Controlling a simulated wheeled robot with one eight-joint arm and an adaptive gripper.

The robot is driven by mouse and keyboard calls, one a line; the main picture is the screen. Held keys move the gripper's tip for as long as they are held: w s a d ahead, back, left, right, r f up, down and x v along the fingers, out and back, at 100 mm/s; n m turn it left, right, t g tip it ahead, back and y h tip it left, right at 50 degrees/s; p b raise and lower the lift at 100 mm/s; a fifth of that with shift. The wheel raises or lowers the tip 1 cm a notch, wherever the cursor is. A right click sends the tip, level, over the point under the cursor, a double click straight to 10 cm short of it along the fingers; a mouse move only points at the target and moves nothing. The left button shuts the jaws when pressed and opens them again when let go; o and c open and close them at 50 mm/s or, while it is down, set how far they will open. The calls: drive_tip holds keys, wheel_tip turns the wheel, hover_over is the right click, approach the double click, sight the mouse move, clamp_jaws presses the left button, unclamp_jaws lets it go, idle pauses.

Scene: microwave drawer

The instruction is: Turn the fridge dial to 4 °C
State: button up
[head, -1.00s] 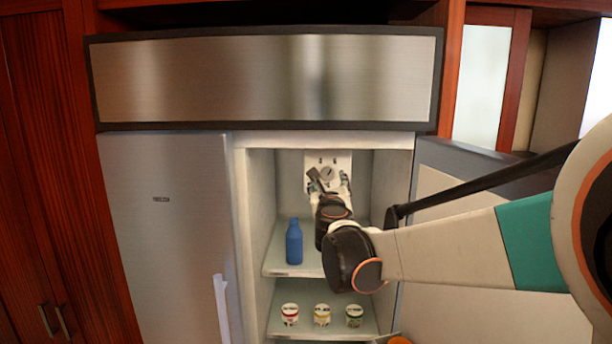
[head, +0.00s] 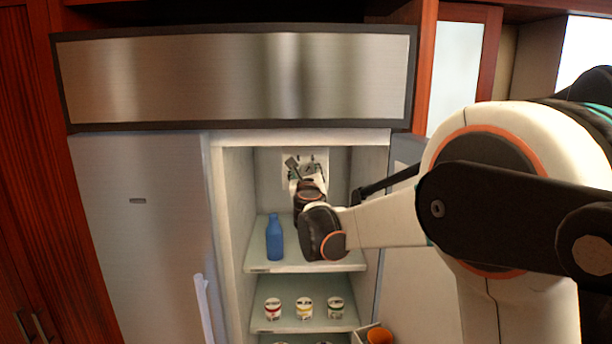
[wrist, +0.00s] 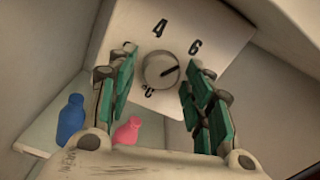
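The fridge dial (wrist: 162,70) is a round grey knob on a white panel (wrist: 225,30) at the back of the open fridge. Its dark mark points right and slightly up, below the printed 6 (wrist: 195,46). The printed 4 (wrist: 160,28) is above the knob, and °C is below it. My gripper (wrist: 160,62) is open, with its green-padded fingers on either side of the dial. I cannot tell whether they touch it. In the head view, my gripper (head: 303,172) is at the panel (head: 320,157) and partly covers it.
A blue bottle (head: 274,240) stands on the shelf below, left of my arm; a pink object (wrist: 128,130) shows in the wrist view. Three small jars stand on a lower shelf. Side walls flank the panel, and the open door (head: 405,290) is at right.

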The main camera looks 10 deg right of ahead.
drive_tip(key=c, duration=0.6)
drive_tip(key=shift+n+b, duration=0.4)
drive_tip(key=shift+f+n+b, duration=0.1)
drive_tip(key=shift+n+b, duration=0.45)
drive_tip(key=shift+n, duration=0.05)
drive_tip(key=n+b, duration=0.2)
drive_tip(key=n, duration=0.1)
drive_tip(key=shift+d+n, duration=0.1)
drive_tip(key=shift+n, duration=0.2)
drive_tip(key=n+b, duration=0.2)
drive_tip(key=n, duration=0.4)
drive_tip(key=shift+r+b, duration=0.2)
drive_tip(key=shift+b, duration=0.15)
